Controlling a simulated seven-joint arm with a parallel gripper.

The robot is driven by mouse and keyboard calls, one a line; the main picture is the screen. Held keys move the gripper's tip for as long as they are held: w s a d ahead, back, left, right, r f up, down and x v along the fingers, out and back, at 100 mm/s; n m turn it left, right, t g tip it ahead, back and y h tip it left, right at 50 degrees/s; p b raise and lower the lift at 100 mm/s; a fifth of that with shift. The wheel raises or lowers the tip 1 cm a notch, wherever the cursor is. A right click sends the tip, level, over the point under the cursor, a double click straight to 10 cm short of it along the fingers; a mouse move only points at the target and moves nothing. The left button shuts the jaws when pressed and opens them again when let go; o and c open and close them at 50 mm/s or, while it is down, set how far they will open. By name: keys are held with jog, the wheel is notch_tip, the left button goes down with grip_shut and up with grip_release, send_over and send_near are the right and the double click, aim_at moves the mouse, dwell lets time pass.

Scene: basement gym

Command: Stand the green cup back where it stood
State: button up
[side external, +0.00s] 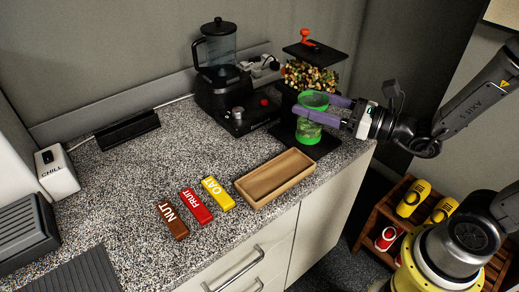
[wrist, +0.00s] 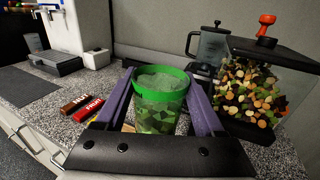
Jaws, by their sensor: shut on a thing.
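The green cup (side external: 308,130) is upright at the dispenser on the right of the counter, over the dispenser's black base plate (side external: 325,146). I cannot tell whether its bottom touches the plate. My gripper (side external: 303,106) is shut on the cup, with one purple finger on each side below its rim. In the wrist view, the cup (wrist: 160,104) stands between the fingers, with a bright green rim and see-through walls with a patchy green pattern. The gripper's palm hides its bottom there.
The dispenser (side external: 308,76), full of mixed pieces, stands right behind the cup. A black blender (side external: 217,75) is to its left. A wooden tray (side external: 262,194) and brown, red and yellow labelled bars (side external: 195,206) lie in front. The counter's left middle is clear.

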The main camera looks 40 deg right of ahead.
jog(key=shift+w+a+f, duration=0.45)
jog(key=shift+w+f, duration=1.75)
jog(key=shift+w, duration=0.05)
jog(key=shift+w+a+f, duration=0.5)
jog(key=shift+w+f, duration=1.7)
jog(key=shift+w, duration=0.1)
jog(key=shift+w+a+f, duration=0.45)
jog(key=shift+w+f, duration=1.75)
jog(key=shift+w, duration=0.05)
jog(key=shift+f, duration=0.15)
jog(key=o, duration=1.5)
